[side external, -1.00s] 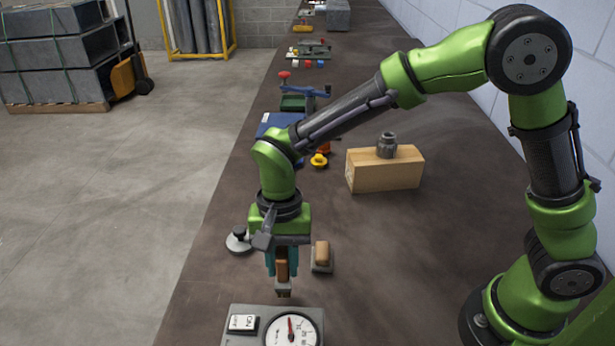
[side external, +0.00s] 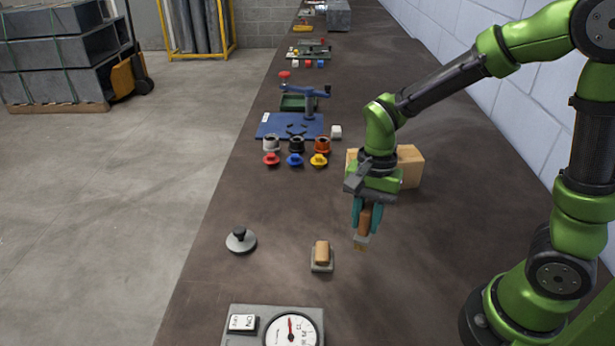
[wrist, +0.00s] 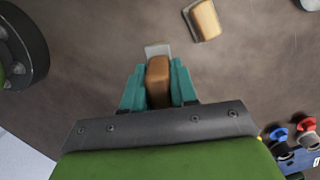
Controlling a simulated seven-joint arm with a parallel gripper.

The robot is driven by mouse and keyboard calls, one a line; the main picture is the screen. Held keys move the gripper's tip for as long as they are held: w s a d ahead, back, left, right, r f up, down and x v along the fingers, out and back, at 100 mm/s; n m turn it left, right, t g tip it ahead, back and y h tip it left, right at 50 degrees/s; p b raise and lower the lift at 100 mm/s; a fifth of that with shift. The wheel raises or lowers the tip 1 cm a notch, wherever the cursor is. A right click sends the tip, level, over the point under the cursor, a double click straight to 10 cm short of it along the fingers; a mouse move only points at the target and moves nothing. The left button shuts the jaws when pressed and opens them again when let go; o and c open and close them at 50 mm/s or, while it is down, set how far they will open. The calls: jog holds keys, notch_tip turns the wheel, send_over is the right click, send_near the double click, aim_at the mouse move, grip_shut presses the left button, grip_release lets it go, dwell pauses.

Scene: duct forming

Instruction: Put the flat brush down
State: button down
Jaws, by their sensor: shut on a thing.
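My gripper (side external: 366,216) has teal fingers and is shut on the brown wooden handle of the flat brush (side external: 361,241). The brush hangs below the fingers with its pale end down. It seems to be above the dark bench top (side external: 420,260), but I cannot tell the exact gap. In the wrist view the brush (wrist: 158,75) sits between the teal fingers (wrist: 159,88), with its grey end pointing away from the gripper.
A wooden-handled block tool (side external: 321,254) lies left of the brush. A round disc with a black knob (side external: 241,240) is farther left. A dial box (side external: 273,326) stands at the front. A wooden block (side external: 410,166) is behind my gripper. Bench right of the brush is clear.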

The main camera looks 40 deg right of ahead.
jog(key=shift+w+a+f, duration=0.2)
jog(key=shift+w+f, duration=0.6)
jog(key=shift+w, duration=1.9)
jog(key=shift+w+a+f, duration=0.2)
jog(key=shift+w+f, duration=0.65)
jog(key=shift+w, duration=1.8)
jog(key=shift+w+a+f, duration=0.2)
jog(key=shift+w+f, duration=0.6)
jog(key=shift+w, duration=1.9)
jog(key=shift+f, duration=0.1)
jog(key=c, duration=0.9)
grip_release()
